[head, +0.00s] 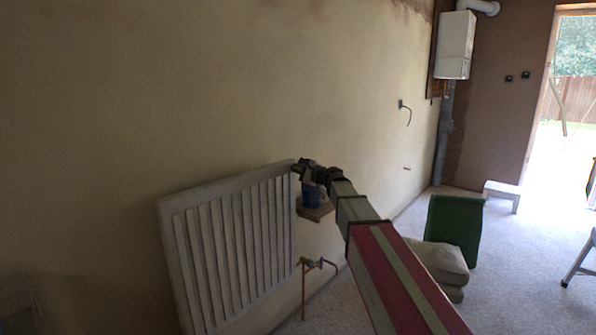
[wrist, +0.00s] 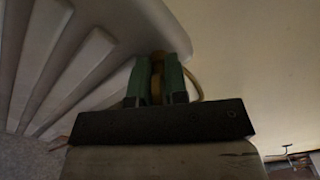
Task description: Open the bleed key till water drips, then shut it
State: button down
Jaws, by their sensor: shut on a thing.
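The pale radiator (head: 232,245) hangs on the wall, and its ribbed face also fills the left of the wrist view (wrist: 75,60). My gripper (head: 299,166) is at its top right corner. In the wrist view my gripper (wrist: 158,75) has its two green fingers closed on a brass bleed key (wrist: 157,82), one on each side. The key's far end is dark and its joint with the radiator is hard to see. A blue cup (head: 311,197) stands just below my gripper, partly hidden by my arm. I cannot make out any water.
The cup is on a small wooden ledge (head: 318,213). Copper pipes with a valve (head: 310,264) stand below it.

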jog(key=shift+s, duration=0.1)
jog(key=c, duration=1.2)
grip_release()
jog(key=shift+c, duration=0.2)
jog(key=v, duration=1)
jog(key=shift+s+d, duration=0.25)
jog(key=shift+d, duration=0.1)
